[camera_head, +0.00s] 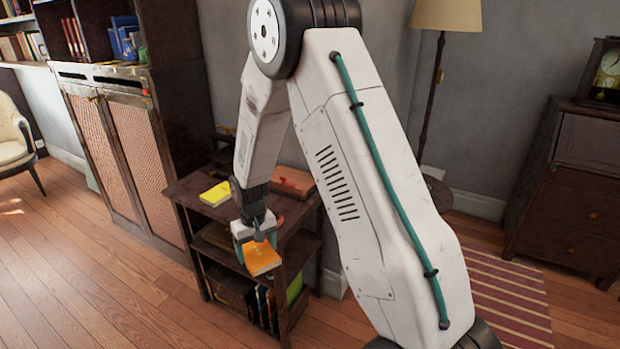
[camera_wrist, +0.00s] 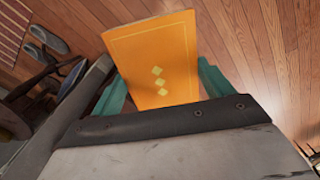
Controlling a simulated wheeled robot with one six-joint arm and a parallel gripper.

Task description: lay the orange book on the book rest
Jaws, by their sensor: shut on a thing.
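The orange book (camera_head: 262,260) is between the teal fingers of my gripper (camera_head: 257,240), in front of the small dark shelf unit. The book also fills the middle of the wrist view (camera_wrist: 155,60), its cover showing a thin border and yellow diamonds. My gripper (camera_wrist: 163,92) is shut on it there, one finger at each side. A flat reddish-brown thing (camera_head: 292,182) lies on the back right of the shelf top, behind the gripper. I cannot tell whether it is the book rest or another book. The arm hides part of the shelf top.
The small shelf unit (camera_head: 184,194) has a yellow book (camera_head: 215,194) on its top left and several books on its lower shelf. A tall cabinet (camera_head: 130,150) stands to its left. A floor lamp (camera_head: 432,100) and a dark chest (camera_head: 570,190) stand right. The wooden floor at front left is clear.

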